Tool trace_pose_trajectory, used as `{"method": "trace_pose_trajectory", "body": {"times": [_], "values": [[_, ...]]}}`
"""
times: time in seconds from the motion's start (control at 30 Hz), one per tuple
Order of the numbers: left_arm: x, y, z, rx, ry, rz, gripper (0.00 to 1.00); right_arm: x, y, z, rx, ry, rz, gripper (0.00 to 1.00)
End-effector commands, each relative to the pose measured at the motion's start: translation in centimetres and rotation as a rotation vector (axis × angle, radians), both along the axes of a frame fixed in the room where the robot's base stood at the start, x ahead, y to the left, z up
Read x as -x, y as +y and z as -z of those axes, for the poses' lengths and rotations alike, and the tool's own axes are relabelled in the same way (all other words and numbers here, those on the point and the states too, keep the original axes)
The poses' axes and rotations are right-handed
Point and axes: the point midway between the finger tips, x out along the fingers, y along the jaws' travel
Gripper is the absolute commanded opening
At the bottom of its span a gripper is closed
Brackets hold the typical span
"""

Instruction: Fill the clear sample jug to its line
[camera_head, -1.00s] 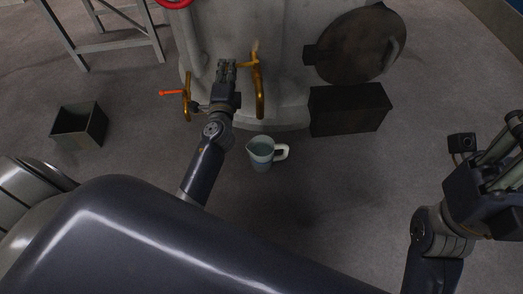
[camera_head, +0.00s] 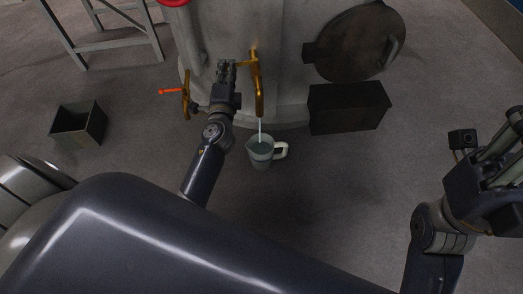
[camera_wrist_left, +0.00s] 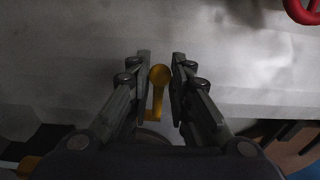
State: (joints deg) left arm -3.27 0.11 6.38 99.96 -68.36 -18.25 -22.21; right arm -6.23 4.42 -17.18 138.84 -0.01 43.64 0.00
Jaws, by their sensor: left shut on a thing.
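The clear jug (camera_head: 260,152) stands upright on the floor, its white handle on the right. A thin pale stream (camera_head: 260,130) runs from the brass spout (camera_head: 259,95) on the large vessel down into the jug. The jug holds some liquid; its line is too small to make out. My left gripper (camera_head: 228,67) is shut on the brass tap handle beside the spout. The left wrist view shows this handle (camera_wrist_left: 160,75) between the fingers.
The pale vessel (camera_head: 290,60) fills the back. A second brass fitting (camera_head: 186,95) with an orange lever (camera_head: 171,92) is at left. A dark box (camera_head: 348,107) and round hatch (camera_head: 362,45) are at right. An open bin (camera_head: 80,125) stands far left. Floor right of the jug is clear.

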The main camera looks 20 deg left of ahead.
Motion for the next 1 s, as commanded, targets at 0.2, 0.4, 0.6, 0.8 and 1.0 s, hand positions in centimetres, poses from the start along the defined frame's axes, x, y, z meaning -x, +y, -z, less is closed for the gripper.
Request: {"method": "trace_pose_trajectory", "body": {"times": [0.2, 0.4, 0.6, 0.8, 1.0], "values": [[-1.5, 0.9, 0.0, 0.002, -0.001, 0.003, 0.04, 0.0, 0.0, 0.0, 0.0, -0.001, 0.0, 0.36], [-1.7, 1.1, 0.0, 0.002, -0.001, 0.003, 0.04, 0.0, 0.0, 0.0, -0.001, -0.002, 0.0, 0.36], [-1.9, 1.2, -0.1, 0.001, -0.003, 0.002, 0.04, 0.0, 0.0, 0.1, -0.001, -0.002, 0.0, 0.36], [-1.9, 1.2, -0.1, 0.0, -0.002, 0.002, 0.26, 0.0, 0.0, 0.0, 0.0, -0.002, 0.0, 0.36], [-1.8, 1.3, -0.1, 0.0, -0.002, 0.001, 0.42, 0.0, 0.0, 0.0, 0.0, -0.002, 0.0, 0.36]]}}
